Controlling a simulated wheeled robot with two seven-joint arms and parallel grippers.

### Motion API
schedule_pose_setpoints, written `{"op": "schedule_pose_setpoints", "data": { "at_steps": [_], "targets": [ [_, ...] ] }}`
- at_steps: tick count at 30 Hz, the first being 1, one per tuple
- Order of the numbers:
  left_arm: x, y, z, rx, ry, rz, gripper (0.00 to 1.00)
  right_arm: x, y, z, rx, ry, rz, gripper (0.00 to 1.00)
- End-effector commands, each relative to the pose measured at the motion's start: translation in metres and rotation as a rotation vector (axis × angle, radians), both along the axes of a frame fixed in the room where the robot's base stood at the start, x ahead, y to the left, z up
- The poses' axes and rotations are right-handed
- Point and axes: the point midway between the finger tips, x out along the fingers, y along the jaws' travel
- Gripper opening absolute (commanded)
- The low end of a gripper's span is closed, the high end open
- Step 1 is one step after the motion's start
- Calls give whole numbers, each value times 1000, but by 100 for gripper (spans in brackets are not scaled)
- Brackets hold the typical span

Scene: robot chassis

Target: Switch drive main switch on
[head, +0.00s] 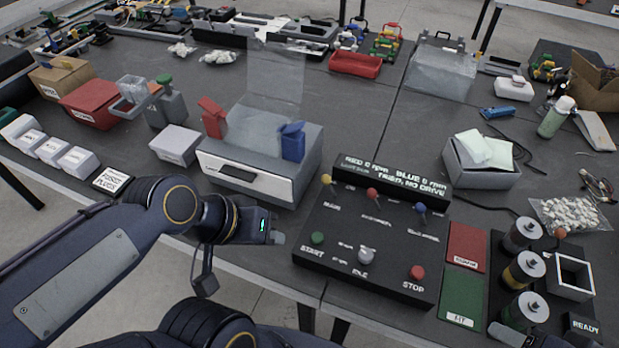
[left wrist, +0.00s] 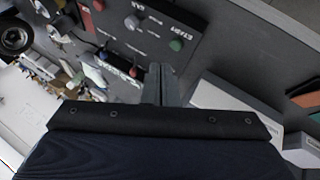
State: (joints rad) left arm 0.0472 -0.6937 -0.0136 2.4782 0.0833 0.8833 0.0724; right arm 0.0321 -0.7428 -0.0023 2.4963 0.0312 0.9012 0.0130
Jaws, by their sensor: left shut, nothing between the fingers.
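A black control panel (head: 345,262) stands at the table's front. Its upper row has a yellow-knobbed lever (head: 326,180), a red one (head: 372,193) and a blue one (head: 421,208); their labels are too blurred to read surely. Below are a green START button (head: 317,238), a pale IDLE knob (head: 366,255) and a red STOP button (head: 417,272). My left gripper (head: 278,238) is shut and empty, just left of the panel and apart from the levers. In the left wrist view its fingers (left wrist: 161,84) point towards the panel (left wrist: 150,30). My right gripper (head: 506,334) shows only partly at the bottom edge.
A grey machine (head: 248,182) with a clear upright sheet and red and blue bins stands left of the panel.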

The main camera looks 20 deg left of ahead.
Motion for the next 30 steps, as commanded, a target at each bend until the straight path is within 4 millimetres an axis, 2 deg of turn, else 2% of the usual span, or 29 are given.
{"op": "schedule_pose_setpoints", "data": {
  "at_steps": [4, 7, 12, 15, 18, 21, 30],
  "targets": [
    [40, -2, 12, -304, 187, 317, 0, 0, 0, 12, 0, 0, 0, 55],
    [81, 6, 12, -566, 360, 646, 0, 0, 0, 19, 0, 0, 0, 55],
    [143, 40, -13, -933, 622, 1212, 0, 0, 0, 29, 0, 0, 0, 55],
    [165, 59, -33, -1076, 722, 1466, 0, 0, 0, 33, 0, 0, 0, 55],
    [177, 73, -48, -1161, 778, 1628, 0, 0, 0, 35, 0, 0, 0, 55],
    [182, 79, -55, -1200, 800, 1698, 0, 0, 0, 35, 0, 0, 0, 55],
    [182, 79, -56, -1206, 802, 1705, 0, 0, 0, 34, 0, 0, 0, 55]
  ]
}}
